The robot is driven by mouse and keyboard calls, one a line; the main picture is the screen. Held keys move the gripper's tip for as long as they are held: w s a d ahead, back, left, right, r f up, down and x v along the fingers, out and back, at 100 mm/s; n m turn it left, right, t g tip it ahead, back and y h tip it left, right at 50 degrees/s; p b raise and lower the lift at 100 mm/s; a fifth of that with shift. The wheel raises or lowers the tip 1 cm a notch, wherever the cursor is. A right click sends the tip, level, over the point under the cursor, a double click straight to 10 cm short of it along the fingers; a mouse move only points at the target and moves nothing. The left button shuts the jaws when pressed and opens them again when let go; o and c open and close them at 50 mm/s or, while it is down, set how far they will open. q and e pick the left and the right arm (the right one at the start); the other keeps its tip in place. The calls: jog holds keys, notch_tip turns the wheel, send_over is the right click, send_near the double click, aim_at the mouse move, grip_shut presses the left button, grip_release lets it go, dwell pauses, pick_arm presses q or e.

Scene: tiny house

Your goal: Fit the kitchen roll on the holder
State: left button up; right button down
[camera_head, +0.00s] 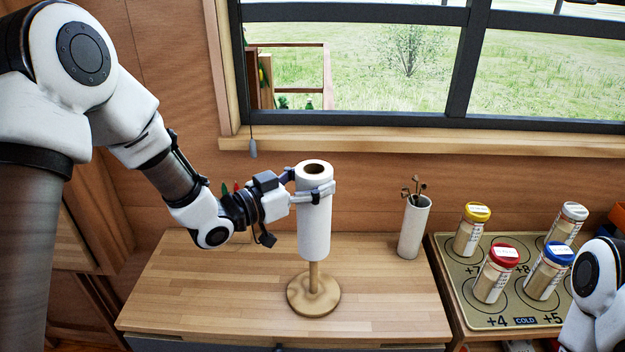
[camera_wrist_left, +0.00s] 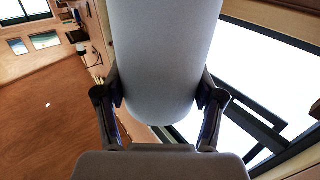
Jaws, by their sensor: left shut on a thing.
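The kitchen roll (camera_head: 314,225) is white and upright, with a brown core showing at its top. My left gripper (camera_head: 314,193) is shut around its upper part. In the left wrist view the roll (camera_wrist_left: 163,60) fills the middle between the two fingers (camera_wrist_left: 160,95). The holder (camera_head: 313,294) has a round wooden base on the wooden counter. A short length of its post shows below the roll's lower end, and the roll is above the base with a gap. Whether the post is inside the core or behind the roll is hidden. My right gripper is not in view.
A white cylindrical pot (camera_head: 413,228) with utensils stands right of the holder. Further right, a tray (camera_head: 470,311) holds several jars with coloured lids. The window sill (camera_head: 400,142) runs behind. The counter (camera_head: 210,290) is clear left of the holder.

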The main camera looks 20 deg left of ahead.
aim_at(300, 223)
pick_arm(q)
jog(key=shift+f+b, duration=1.2)
jog(key=shift+f, duration=0.3)
jog(key=shift+f+b, duration=1.2)
jog(key=shift+f, duration=0.35)
jog(key=shift+f+b, duration=1.25)
jog(key=shift+f, duration=0.3)
jog(key=shift+f+b, duration=1.2)
jog(key=shift+f, duration=0.15)
